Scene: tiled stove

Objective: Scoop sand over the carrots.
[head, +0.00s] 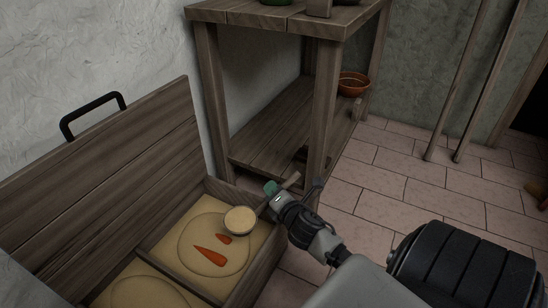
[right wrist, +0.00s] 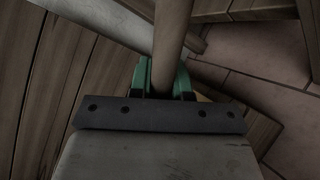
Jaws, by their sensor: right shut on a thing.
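Two orange carrots, a longer one (head: 210,256) and a shorter one (head: 224,239), lie on the sand (head: 176,238) in a compartment of an open wooden box (head: 262,259). My right gripper (head: 272,188) is shut on the wooden handle of a scoop, just beyond the box's right side. The round scoop bowl (head: 240,219), full of pale sand, is over the compartment's far right part, close to the shorter carrot. In the right wrist view, the scoop handle (right wrist: 173,33) stands between the green fingertips (right wrist: 163,77). My left gripper is not in view.
The box's wooden lid (head: 105,185) with a black handle (head: 92,107) stands open at the left. A divider (head: 174,277) separates a nearer sand compartment. A wooden shelf table (head: 323,125) stands behind, with an orange bowl (head: 353,84) on its lower shelf. Tiled floor lies right.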

